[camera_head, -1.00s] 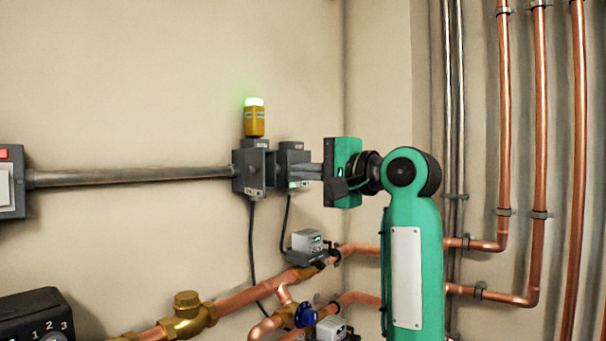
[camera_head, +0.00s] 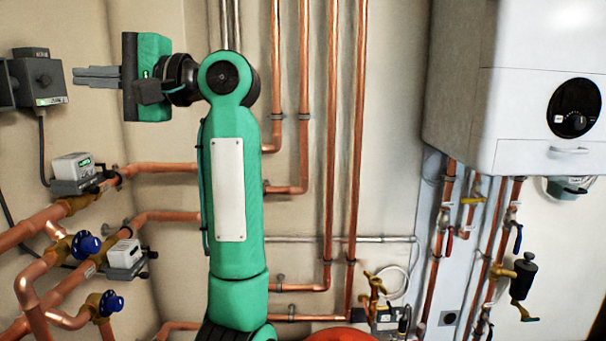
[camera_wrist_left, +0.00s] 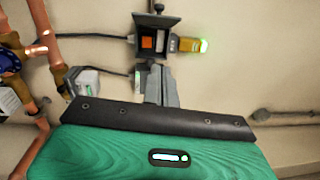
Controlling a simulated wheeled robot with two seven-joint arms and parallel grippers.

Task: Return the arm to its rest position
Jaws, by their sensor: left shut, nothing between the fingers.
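My left arm (camera_head: 233,190) is green with a white panel. It stands upright in the middle-left of the head view and bends left at the top. My left gripper (camera_head: 77,76) points left with its grey fingers together and nothing between them. In the head view the fingertips end just right of a grey wall box with a knob (camera_head: 38,80), with a small gap in the picture. In the left wrist view the shut fingers (camera_wrist_left: 160,84) point up at an open-lidded grey box (camera_wrist_left: 153,40) with a lit amber beacon (camera_wrist_left: 188,45). My right gripper is out of view.
Copper pipes with blue-handled valves (camera_head: 86,245) and a grey-white meter (camera_head: 72,168) lie below the gripper. Vertical copper pipes (camera_head: 332,150) run behind the arm. A white boiler (camera_head: 530,90) hangs at right, with valves beneath. A red rounded object (camera_head: 340,335) shows at the bottom edge.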

